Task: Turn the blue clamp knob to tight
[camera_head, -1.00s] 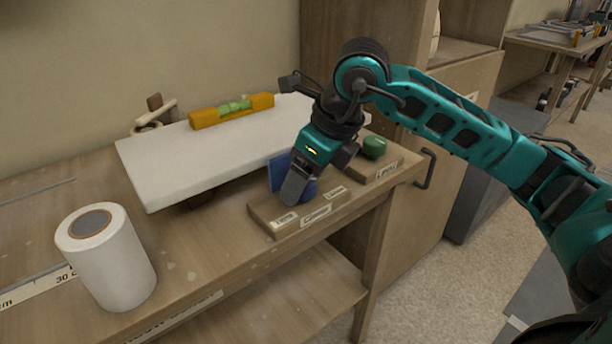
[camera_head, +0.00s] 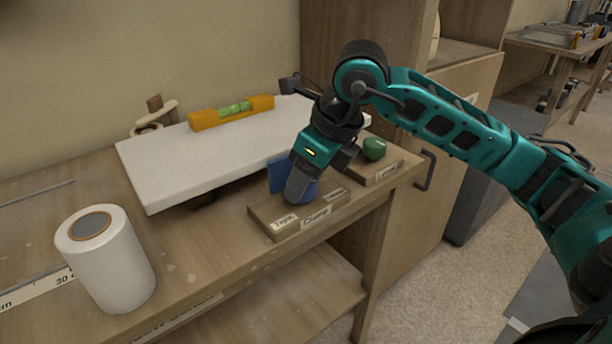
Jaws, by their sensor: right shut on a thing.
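The blue clamp knob (camera_head: 279,177) stands on a wooden block labelled "Clamp" (camera_head: 265,215) near the front edge of the bench. Small labels sit at the block's left and right ends; the left one is hard to read. My right gripper (camera_head: 299,188) reaches down from above and is shut on the blue knob. Its finger hides part of the knob, so the exact angle of the knob is hard to tell. My left gripper is not in view.
A green knob (camera_head: 374,148) sits on another wooden block to the right. Behind is a white board (camera_head: 190,165) with an orange spirit level (camera_head: 206,120) on it. A white roll (camera_head: 112,270) stands at the front left. A cabinet (camera_head: 450,110) stands at the right.

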